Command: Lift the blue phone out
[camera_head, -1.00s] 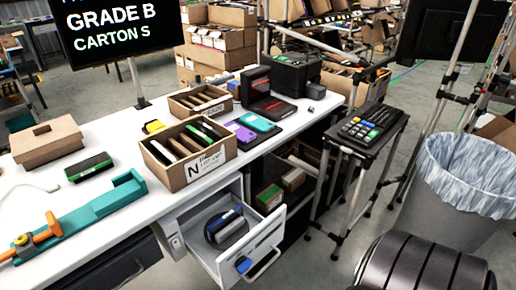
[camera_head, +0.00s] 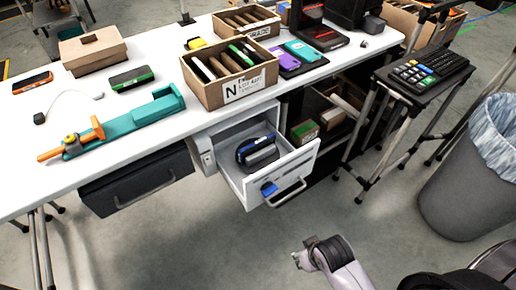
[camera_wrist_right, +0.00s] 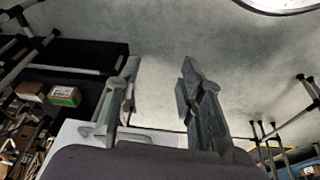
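An open drawer (camera_head: 304,158) juts out under the white table. In it lie dark and grey flat items with a blue edge (camera_head: 257,147), and a small blue item (camera_head: 268,188) is by its front. I cannot tell whether either is the blue phone. An open carton marked N (camera_head: 243,88) on the table holds several upright dark and brown slabs and a green-edged one. A turquoise phone (camera_head: 303,50) lies flat behind it. My right gripper (camera_head: 298,260) is low in front of the drawer, apart from it. Its fingers are spread and empty in the right wrist view (camera_wrist_right: 155,80). My left gripper is out of view.
A second carton (camera_head: 247,22) stands behind the first. A teal holder (camera_head: 130,121), a green-edged phone (camera_head: 132,78) and a closed box (camera_head: 93,50) lie at left. A keypad stand (camera_head: 425,75) and a grey bin (camera_head: 468,185) are at right. Floor before the drawer is clear.

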